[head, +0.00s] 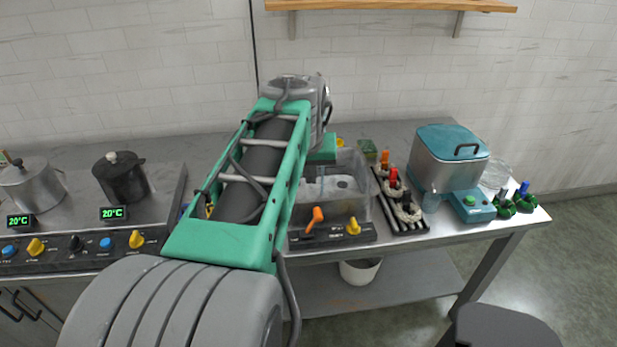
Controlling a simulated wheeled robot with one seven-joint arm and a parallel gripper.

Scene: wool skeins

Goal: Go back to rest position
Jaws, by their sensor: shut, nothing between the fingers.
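My arm reaches up from the bottom of the head view and bends down over a clear basin (362,200). My gripper (322,172) hangs at the arm's end above the basin, small and partly hidden by my arm. It is shut and holds nothing. Cream wool skeins (408,211) lie on a black rack (412,228) right of the basin, with orange, red and black tops among them. Dark green skeins (505,207) with blue and dark tops sit at the table's right end.
Two pots, one steel (32,187) and one black (124,180), stand on the hob at left. A wooden shelf (390,6) hangs above. A white bucket (360,271) sits below the table.

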